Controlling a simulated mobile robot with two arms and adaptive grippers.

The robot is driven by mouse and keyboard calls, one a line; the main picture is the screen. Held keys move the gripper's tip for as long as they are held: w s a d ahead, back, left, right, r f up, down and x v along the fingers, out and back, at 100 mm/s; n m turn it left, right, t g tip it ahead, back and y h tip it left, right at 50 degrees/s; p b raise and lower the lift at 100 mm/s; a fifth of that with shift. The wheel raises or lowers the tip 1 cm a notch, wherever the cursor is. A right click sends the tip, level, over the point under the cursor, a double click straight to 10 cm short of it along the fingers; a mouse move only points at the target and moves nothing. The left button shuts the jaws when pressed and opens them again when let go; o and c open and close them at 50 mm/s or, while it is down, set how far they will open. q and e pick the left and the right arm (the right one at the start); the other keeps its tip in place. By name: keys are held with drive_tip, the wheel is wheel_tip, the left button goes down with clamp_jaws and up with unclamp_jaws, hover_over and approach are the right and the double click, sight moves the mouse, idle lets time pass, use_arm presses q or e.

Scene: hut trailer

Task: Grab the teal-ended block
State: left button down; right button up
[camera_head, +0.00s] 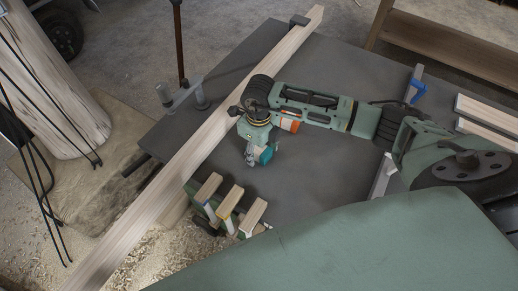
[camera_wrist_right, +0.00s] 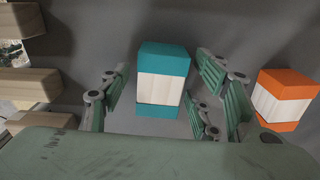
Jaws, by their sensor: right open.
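The teal-ended block has a pale middle band between two teal ends. In the right wrist view the teal-ended block (camera_wrist_right: 162,88) sits between the spread fingers of my right gripper (camera_wrist_right: 160,98), with a visible gap on the left side. In the head view the teal-ended block (camera_head: 266,155) shows just beside the fingers of my right gripper (camera_head: 251,153), partly hidden by them. The gripper is open and points down over the grey tabletop. I cannot tell whether a finger touches the block. My left gripper is not in view.
An orange-ended block (camera_wrist_right: 285,97) lies close by, right of the fingers. Several wooden-handled tools (camera_head: 229,201) stand near the table's front left edge. A long wooden beam (camera_head: 190,155) crosses the left side of the grey table (camera_head: 310,165), beside a clamp (camera_head: 180,98).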

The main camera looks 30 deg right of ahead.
drive_tip(key=c, duration=1.3)
drive_tip(key=shift+o, duration=0.2)
